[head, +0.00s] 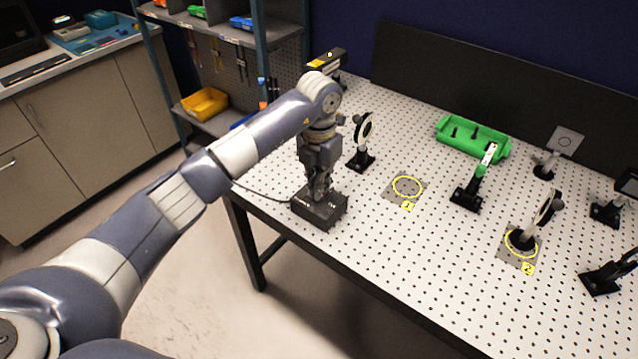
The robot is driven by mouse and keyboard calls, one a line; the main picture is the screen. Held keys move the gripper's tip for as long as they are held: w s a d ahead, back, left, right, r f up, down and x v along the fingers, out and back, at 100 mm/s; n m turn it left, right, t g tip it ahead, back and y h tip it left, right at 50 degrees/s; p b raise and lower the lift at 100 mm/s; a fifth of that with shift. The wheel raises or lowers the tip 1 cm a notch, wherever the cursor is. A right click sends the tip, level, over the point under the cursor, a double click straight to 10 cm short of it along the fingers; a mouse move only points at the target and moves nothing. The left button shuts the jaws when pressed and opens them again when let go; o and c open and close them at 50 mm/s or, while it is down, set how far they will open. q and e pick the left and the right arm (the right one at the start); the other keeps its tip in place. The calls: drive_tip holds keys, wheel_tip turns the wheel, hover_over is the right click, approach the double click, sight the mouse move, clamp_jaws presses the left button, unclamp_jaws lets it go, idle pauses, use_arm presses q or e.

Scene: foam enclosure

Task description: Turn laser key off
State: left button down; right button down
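A black control box (320,212) sits on the perforated white table at its left front corner, with a cable running off to the left. My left gripper (319,194) points straight down onto the top of this box. Its fingertips are at the box's top and look very close to it or touching. The laser key is not visible; the gripper covers that part of the box. I cannot tell whether the fingers are open or shut. A black laser head (328,62) with a yellow label stands at the back left of the table. My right gripper is not in view.
Mounted optics, including a round mirror (364,128), stand on the perforated table (400,270). A green tray (473,138) lies at the back. Yellow rings mark spots 1 (407,188) and 2 (519,243). Shelves with a yellow bin (205,103) stand behind left.

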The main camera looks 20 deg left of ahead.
use_arm(q)
drive_tip(key=shift+r+n, duration=0.1)
drive_tip(key=shift+n, duration=0.2)
drive_tip(key=n+b, duration=0.1)
drive_tip(key=n, duration=0.2)
drive_tip(key=shift+w+n, duration=0.1)
drive_tip(key=shift+n, duration=0.3)
drive_tip(key=n, duration=0.4)
drive_tip(key=shift+b, duration=0.4)
drive_tip(key=n, duration=0.5)
drive_tip(key=shift+r+n+b, duration=0.1)
drive_tip(key=shift+n+b, duration=0.2)
drive_tip(key=shift+n, duration=0.1)
drive_tip(key=shift+w+n, duration=0.1)
drive_tip(key=shift+n, duration=1.8)
drive_tip(key=shift+r, duration=0.1)
drive_tip(key=c, duration=2.4)
unclamp_jaws()
drive_tip(key=c, duration=1.4)
unclamp_jaws()
drive_tip(key=shift+c, duration=0.2)
drive_tip(key=shift+o, duration=0.8)
